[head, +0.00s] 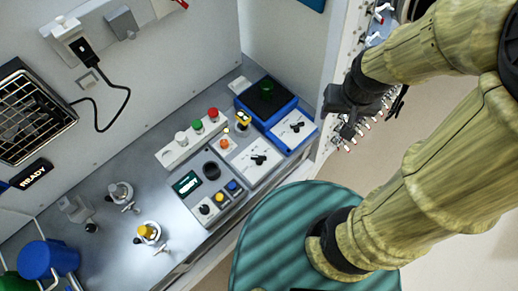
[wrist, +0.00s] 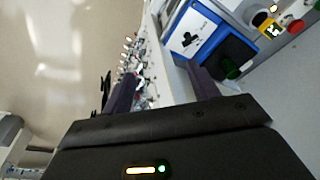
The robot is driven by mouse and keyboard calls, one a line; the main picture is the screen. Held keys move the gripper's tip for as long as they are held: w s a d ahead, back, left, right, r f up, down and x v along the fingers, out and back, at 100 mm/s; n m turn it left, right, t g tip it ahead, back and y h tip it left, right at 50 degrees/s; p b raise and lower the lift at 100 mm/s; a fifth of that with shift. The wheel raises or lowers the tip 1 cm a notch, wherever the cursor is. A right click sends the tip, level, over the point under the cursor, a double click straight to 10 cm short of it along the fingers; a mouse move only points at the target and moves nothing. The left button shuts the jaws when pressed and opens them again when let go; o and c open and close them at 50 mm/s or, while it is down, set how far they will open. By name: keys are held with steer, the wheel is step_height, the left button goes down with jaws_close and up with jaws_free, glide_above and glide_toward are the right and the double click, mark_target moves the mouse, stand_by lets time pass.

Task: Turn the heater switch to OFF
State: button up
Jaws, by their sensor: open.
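A blue box (head: 276,103) with a black top and a white front panel stands on the bench; it also shows in the wrist view (wrist: 207,50). A black handle (head: 296,127) sits on that panel and shows in the wrist view (wrist: 190,39). A second black handle (head: 258,159) is on a white panel beside the box. I cannot read labels, so I cannot tell which one is the heater switch or its setting. My gripper (head: 345,104) is open and empty, right of the blue box and apart from it; its fingers show in the wrist view (wrist: 162,88).
A green round object (head: 266,87) is on the box's black top. Several coloured buttons (head: 197,126), small knobs (head: 222,196) and a display (head: 187,184) are on the bench. A row of small fittings (wrist: 133,60) lines the wall edge. Open floor (head: 400,215) lies right.

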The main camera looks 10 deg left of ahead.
steer(key=shift+o, duration=0.2)
steer(key=w+a+f+g+p, duration=0.1)
steer(key=w+a+g+p, duration=0.1)
steer(key=a, duration=0.8)
steer(key=shift+w+f+g, duration=0.4)
steer(key=shift+w+g, duration=0.4)
steer(key=shift+g, duration=0.2)
steer(key=a+g+p, duration=0.1)
steer(key=a+g, duration=0.2)
steer(key=a, duration=0.6)
steer(key=shift+f+p, duration=0.35)
steer(key=shift+p, duration=0.05)
steer(key=shift+a, duration=0.1)
steer(key=p, duration=0.4)
glide_toward(259, 158)
steer(key=x, duration=0.8)
steer(key=shift+w+f, duration=0.2)
steer(key=shift+w, duration=0.15)
steer(key=shift+c, duration=0.3)
steer(key=shift+s+a, duration=0.1)
steer(key=c, duration=0.9)
